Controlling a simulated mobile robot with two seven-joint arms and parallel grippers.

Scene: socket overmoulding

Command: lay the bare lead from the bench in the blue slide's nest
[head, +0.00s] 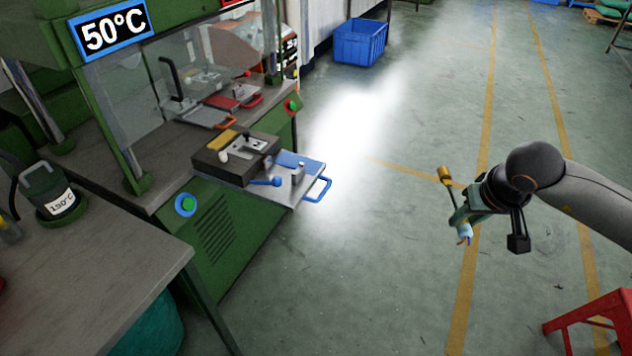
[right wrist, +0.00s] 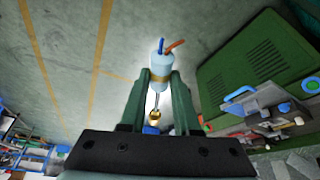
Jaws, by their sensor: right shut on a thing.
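My right gripper (head: 460,214) is shut on the bare lead (head: 465,232) and holds it in the air over the floor, right of the machine. In the right wrist view the lead (right wrist: 161,66) sits between the two green fingers (right wrist: 160,98). It has a pale blue body with blue and orange wire ends. A thin rod with a brass-coloured end shows on the gripper's other side. The blue slide (head: 312,166) sticks out of the green machine's front, with a blue handle. It also shows in the right wrist view (right wrist: 264,97). The nest's inside is too small to make out. My left gripper is out of view.
The green machine (head: 222,235) has a clear guard and a 50°C display (head: 112,27). A red-handled slide (head: 232,103) lies farther back. A bench (head: 95,285) stands at left, a red stool (head: 595,318) at lower right. The floor between gripper and slide is clear.

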